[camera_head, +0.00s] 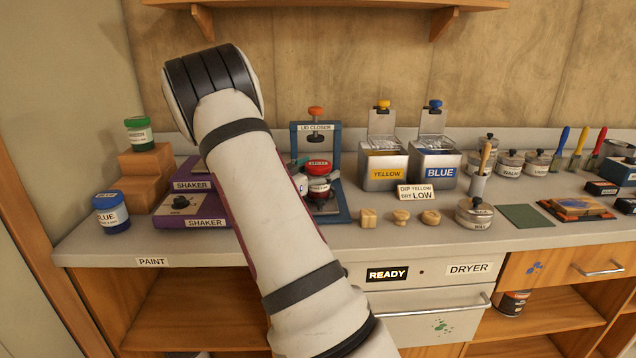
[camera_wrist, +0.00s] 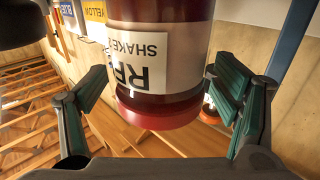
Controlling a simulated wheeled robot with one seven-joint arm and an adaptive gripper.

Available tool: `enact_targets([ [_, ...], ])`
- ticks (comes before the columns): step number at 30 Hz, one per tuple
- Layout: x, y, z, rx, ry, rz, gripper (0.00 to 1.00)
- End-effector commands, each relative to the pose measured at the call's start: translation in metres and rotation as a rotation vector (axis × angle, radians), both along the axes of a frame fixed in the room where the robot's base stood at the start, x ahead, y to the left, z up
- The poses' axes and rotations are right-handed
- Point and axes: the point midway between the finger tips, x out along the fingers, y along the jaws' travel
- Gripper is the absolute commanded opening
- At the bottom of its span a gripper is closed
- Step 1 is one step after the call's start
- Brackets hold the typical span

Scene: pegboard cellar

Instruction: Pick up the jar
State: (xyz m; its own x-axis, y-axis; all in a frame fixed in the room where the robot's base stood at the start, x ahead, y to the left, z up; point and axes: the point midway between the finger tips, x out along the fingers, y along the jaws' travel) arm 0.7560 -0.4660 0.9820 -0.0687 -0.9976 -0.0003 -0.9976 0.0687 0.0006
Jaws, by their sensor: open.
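A red jar (camera_wrist: 185,80) with a white label, upside down in the wrist view and reading RE... The fingers are open, one on each side, with a visible gap on the left; contact on the right is unclear. In the head view the jar's red top (camera_head: 318,166) shows at the blue lid closer (camera_head: 342,150), just right of my forearm. My gripper is mostly hidden behind my arm there.
Purple shakers (camera_head: 188,222) stand left of my arm, with a blue jar (camera_head: 111,213) and a green-lidded jar (camera_head: 139,134) farther left. Yellow (camera_head: 384,168) and blue (camera_head: 435,168) paint tanks stand right of the lid closer. Wooden knobs (camera_head: 401,217) lie near the counter front.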

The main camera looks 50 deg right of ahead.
Motion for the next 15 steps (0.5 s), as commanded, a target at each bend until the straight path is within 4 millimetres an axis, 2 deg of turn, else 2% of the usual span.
enact_targets([
  [5,0.0002,0.0000,0.0000,0.000,0.000,0.001,0.82],
  [8,0.0002,0.0001,0.0001,0.000,0.000,0.001,0.64],
  [14,0.0002,0.0002,0.0001,0.000,0.000,0.001,0.19],
  [15,0.0003,0.0001,0.0010,-0.002,-0.001,0.000,0.18],
])
